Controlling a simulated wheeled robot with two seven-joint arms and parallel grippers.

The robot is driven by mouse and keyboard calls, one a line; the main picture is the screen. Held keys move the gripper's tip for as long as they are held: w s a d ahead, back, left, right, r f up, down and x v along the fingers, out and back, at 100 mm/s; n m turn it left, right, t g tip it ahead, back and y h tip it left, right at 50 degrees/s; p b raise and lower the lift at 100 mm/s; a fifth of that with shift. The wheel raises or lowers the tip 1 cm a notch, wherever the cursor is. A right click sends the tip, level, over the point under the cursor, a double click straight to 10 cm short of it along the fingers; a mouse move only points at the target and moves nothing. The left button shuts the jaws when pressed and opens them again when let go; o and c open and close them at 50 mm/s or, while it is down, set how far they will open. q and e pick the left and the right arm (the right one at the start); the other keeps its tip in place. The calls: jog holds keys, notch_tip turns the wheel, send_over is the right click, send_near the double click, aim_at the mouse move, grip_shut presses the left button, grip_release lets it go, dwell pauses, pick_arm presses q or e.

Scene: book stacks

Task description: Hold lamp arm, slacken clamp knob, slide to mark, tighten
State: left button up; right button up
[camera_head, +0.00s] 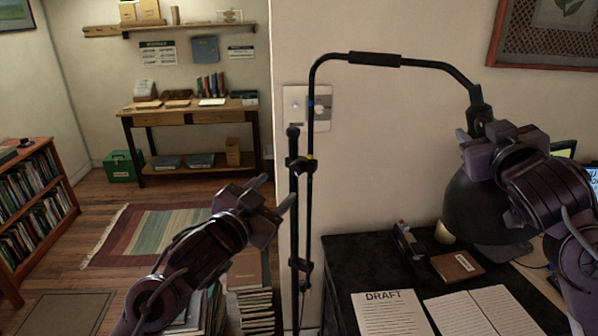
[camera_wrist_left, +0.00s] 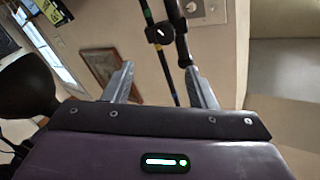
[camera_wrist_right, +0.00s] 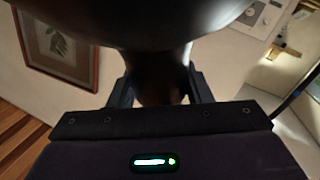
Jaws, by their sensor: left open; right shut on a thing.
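The black lamp arm (camera_head: 311,125) rises beside a dark stand pole (camera_head: 293,220), then bends right to the lamp shade (camera_head: 465,207). A blue band (camera_head: 310,102) and a yellow band (camera_head: 311,157) ring its upright part. The clamp (camera_head: 300,165) joins arm and pole near the yellow band; its round knob (camera_wrist_left: 158,33) shows in the left wrist view. My left gripper (camera_head: 279,190) is open, just left of the pole below the clamp, apparently not touching. My right gripper (camera_head: 472,143) is shut on the lamp's neck (camera_wrist_right: 160,90) above the shade; the shade fills the top of the right wrist view.
Stacked books (camera_head: 253,300) stand on the floor left of the pole. A switch plate (camera_head: 296,100) is on the wall behind.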

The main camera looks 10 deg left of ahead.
aim_at(294, 172)
pick_arm(q)
jog(key=w+m, duration=0.3)
jog(key=m, duration=0.8)
jog(key=w+d+m, duration=0.1)
jog(key=w+m, duration=0.2)
jog(key=m, duration=0.8)
jog(key=w+f+m, duration=0.1)
jog(key=w+m, duration=0.2)
jog(key=m, duration=0.8)
jog(key=shift+w+d+f+h, duration=0.1)
jog(key=shift+w+d+h, duration=0.15)
jog(key=shift+w+h, duration=0.1)
jog(key=c, duration=1)
